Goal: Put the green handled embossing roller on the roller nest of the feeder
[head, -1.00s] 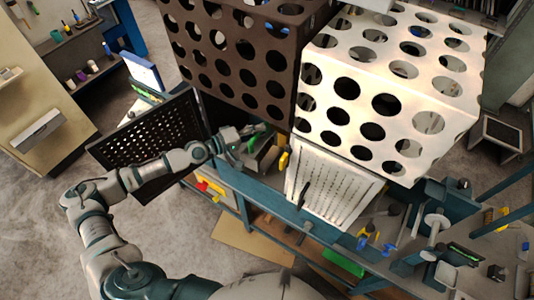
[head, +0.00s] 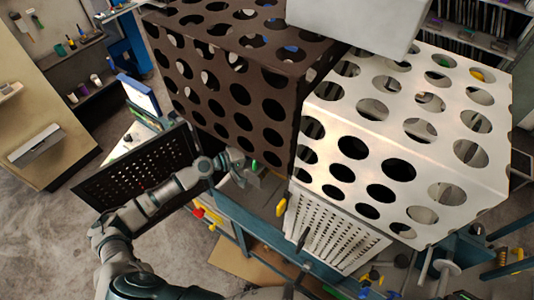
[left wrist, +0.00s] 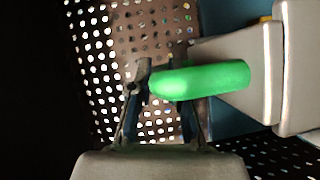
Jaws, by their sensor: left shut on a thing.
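The green handle (left wrist: 200,80) of the embossing roller lies across my left gripper (left wrist: 160,75) in the left wrist view. My left gripper is shut on it. The rest of the roller is mostly hidden. I cannot make out the roller nest, and I cannot tell which housing is the feeder's. My right gripper is in neither view.
A brown perforated housing (head: 235,85) and a white perforated housing (head: 420,130) stand over the blue bench. An open dark perforated door (head: 130,180) hangs at the left, close to my left arm. A white perforated panel (head: 335,232) with a yellow handle (head: 282,207) is below the white housing.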

